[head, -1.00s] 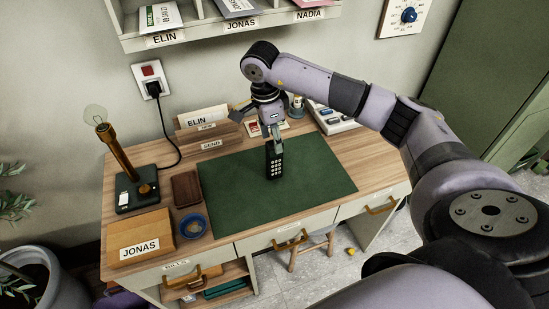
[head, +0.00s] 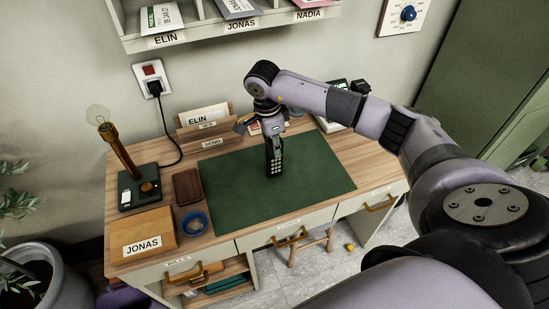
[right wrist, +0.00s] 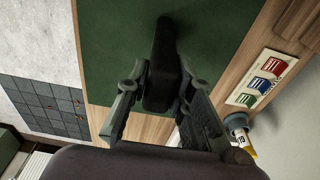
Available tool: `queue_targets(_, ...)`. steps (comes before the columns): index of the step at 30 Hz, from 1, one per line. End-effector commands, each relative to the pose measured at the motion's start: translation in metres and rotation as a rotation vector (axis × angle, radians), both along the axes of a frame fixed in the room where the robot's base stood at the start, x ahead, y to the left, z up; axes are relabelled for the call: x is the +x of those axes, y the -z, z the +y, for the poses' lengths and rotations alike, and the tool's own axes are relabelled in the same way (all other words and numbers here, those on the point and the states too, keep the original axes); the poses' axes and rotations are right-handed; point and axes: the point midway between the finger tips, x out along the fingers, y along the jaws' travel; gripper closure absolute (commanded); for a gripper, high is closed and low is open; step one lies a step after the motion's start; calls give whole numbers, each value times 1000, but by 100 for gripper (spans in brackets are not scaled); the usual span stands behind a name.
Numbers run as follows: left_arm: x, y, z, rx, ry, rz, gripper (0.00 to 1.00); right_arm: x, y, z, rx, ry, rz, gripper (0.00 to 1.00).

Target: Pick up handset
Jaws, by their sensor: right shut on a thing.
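The handset (head: 275,167) is black with pale keys and stands nearly upright in my right gripper (head: 273,146), over the green mat (head: 315,172) on the desk. In the right wrist view the handset (right wrist: 165,60) is dark and lies between the two fingers of the right gripper (right wrist: 160,88), which are shut on it. I cannot tell for sure whether its lower end touches the mat. My left gripper is in no view.
On the desk's left stand a lamp (head: 122,157), a JONAS box (head: 140,236), a brown tray (head: 188,187) and a blue bowl (head: 193,223). A letter rack (head: 205,132) stands behind the mat. The mat around the handset is clear.

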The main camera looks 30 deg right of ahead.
Motion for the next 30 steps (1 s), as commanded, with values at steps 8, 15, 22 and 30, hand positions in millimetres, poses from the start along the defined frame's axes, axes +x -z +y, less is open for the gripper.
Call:
queue_targets(8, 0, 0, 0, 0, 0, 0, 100, 0, 0, 0, 0, 0, 0, 100)
queue_targets(15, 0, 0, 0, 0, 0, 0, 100, 0, 0, 0, 0, 0, -1, 100)
queue_targets(22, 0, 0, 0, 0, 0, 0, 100, 0, -1, 0, 0, 0, -1, 100)
queue_targets(30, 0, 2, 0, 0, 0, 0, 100, 1, -8, 0, 1, 1, -4, 100)
